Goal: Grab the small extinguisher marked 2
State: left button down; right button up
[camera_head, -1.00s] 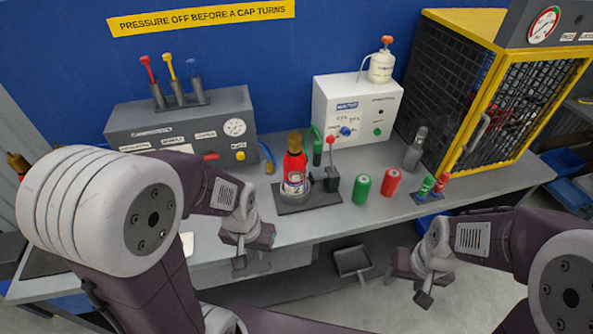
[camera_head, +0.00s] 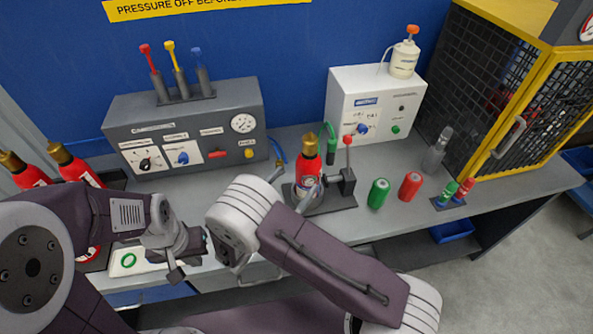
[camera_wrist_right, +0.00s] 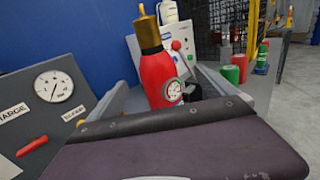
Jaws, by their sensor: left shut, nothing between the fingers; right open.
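The small red extinguisher (camera_head: 309,160) with a brass top stands upright on a dark base plate (camera_head: 335,203) on the bench. Its number is not readable now; a 2 showed on its label a second ago. It also shows in the right wrist view (camera_wrist_right: 158,75), with a round gauge on its side. My right gripper (camera_head: 291,186) is open, its grey fingers reaching to either side of the extinguisher. I cannot tell whether they touch it. My left gripper (camera_head: 182,262) is shut and empty, low at the front left of the bench.
A grey panel (camera_head: 185,120) with a gauge and knobs stands behind. A white box (camera_head: 375,100) is behind right. Green (camera_head: 378,193) and red (camera_head: 410,186) cylinders stand right of the plate. Other red extinguishers (camera_head: 72,165) stand at left. A black mesh cage (camera_head: 500,95) is far right.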

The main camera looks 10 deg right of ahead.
aim_at(303, 170)
jog(key=shift+w+d+f, duration=0.3)
jog(key=shift+w+d, duration=0.15)
jog(key=shift+w, duration=0.1)
jog(key=shift+w+d+f, duration=0.25)
jog(key=shift+w+d, duration=0.15)
jog(key=shift+w, duration=0.1)
jog(key=shift+w+d+r+p, duration=0.2)
jog(key=shift+w+r+p, duration=0.2)
jog(key=shift+p, duration=0.3)
jog(key=shift+w+d, duration=0.15)
jog(key=p+x, duration=0.2)
jog(key=x, duration=0.3)
jog(key=shift+f, duration=0.15)
jog(key=shift+w+d, duration=0.15)
jog(key=shift+w, duration=0.25)
pick_arm(q)
jog(key=r, duration=0.3)
jog(key=shift+w+d+r, duration=0.25)
jog(key=shift+w+d, duration=0.05)
jog(key=shift+w, duration=0.1)
